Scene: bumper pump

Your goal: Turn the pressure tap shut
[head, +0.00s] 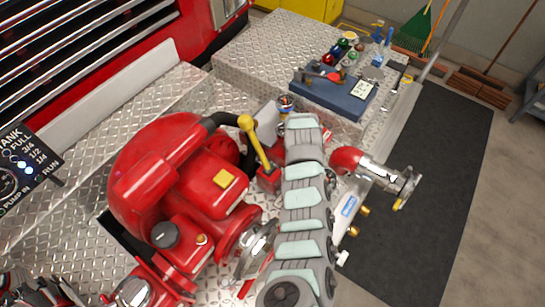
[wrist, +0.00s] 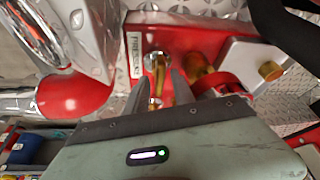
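My gripper (wrist: 159,86) is open, with one dark finger on each side of the lever. A gap shows between the lever and the fingers, and I cannot tell whether either touches it. The lever lies roughly upright in the picture, between the fingers. In the head view my arm covers the gripper and the tap.
A second brass fitting (wrist: 196,66) sits close to the right finger. The red pump (head: 165,175) and its yellow-handled lever (head: 255,142) stand left of my arm. A silver outlet (head: 385,178) stands to the right.

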